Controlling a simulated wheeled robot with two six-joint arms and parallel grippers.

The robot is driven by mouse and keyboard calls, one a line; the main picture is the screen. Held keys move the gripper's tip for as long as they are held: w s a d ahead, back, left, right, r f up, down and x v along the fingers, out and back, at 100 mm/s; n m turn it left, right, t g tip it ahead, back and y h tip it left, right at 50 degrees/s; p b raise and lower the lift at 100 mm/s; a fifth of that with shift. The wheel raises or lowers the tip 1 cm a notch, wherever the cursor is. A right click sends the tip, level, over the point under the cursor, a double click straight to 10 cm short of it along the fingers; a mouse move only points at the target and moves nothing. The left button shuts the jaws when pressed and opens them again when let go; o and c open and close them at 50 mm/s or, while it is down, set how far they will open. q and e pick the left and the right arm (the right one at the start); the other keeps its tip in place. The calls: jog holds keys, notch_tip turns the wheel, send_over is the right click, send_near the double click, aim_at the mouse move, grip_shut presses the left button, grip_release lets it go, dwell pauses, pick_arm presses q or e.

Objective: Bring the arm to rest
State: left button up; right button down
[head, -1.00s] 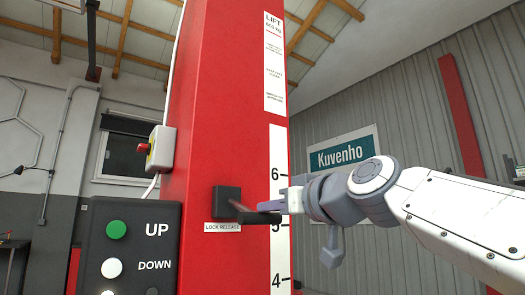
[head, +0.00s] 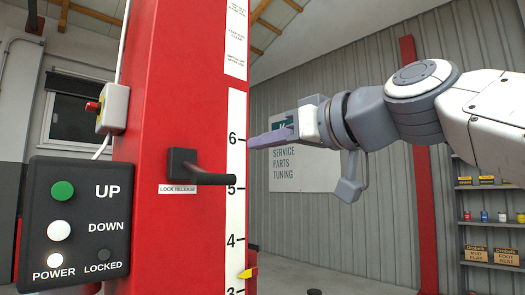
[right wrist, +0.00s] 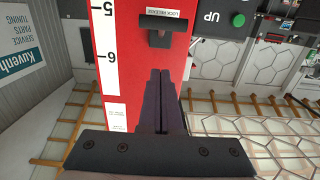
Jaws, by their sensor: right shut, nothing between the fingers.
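My right gripper (head: 268,139) is to the right of the red lift column (head: 190,90) in the head view, its fingers pointing left. In the right wrist view my right gripper (right wrist: 160,75) has its two fingers together and empty. The lock release lever (head: 208,176) is a black block with a dark handle sticking out to the right, on the column below and left of the fingers. The lever also shows in the right wrist view (right wrist: 163,24), beyond the fingertips and apart from them. My left gripper is not in view.
A black control box (head: 75,222) with green UP and white DOWN buttons is at left; its POWER lamp is lit. A shelf (head: 490,225) with cans and boxes stands at far right. A yellow pointer (head: 247,273) marks the scale.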

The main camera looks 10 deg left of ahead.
jog(key=shift+f, duration=0.1)
dwell(0.5)
notch_tip(320, 180, down, 29)
jog(key=s+m+g+h, duration=0.2)
jog(key=m+g+h, duration=0.1)
jog(key=g+h, duration=0.25)
jog(key=s+d+f+g+h, duration=0.2)
jog(key=s+d+f+h, duration=0.15)
jog(key=s+f, duration=0.4)
jog(key=s+d+f+g+h, duration=0.15)
jog(key=s+d+f, duration=0.3)
jog(key=f, duration=0.55)
jog(key=s+d+f+g+h, duration=0.1)
jog(key=s+d+f+h, duration=0.3)
jog(key=f, duration=0.5)
notch_tip(320, 180, up, 21)
jog(key=s+d+y+p, duration=0.1)
jog(key=p, duration=1.9)
jog(key=shift+d+f+m, duration=0.2)
jog(key=shift+d+m, duration=0.1)
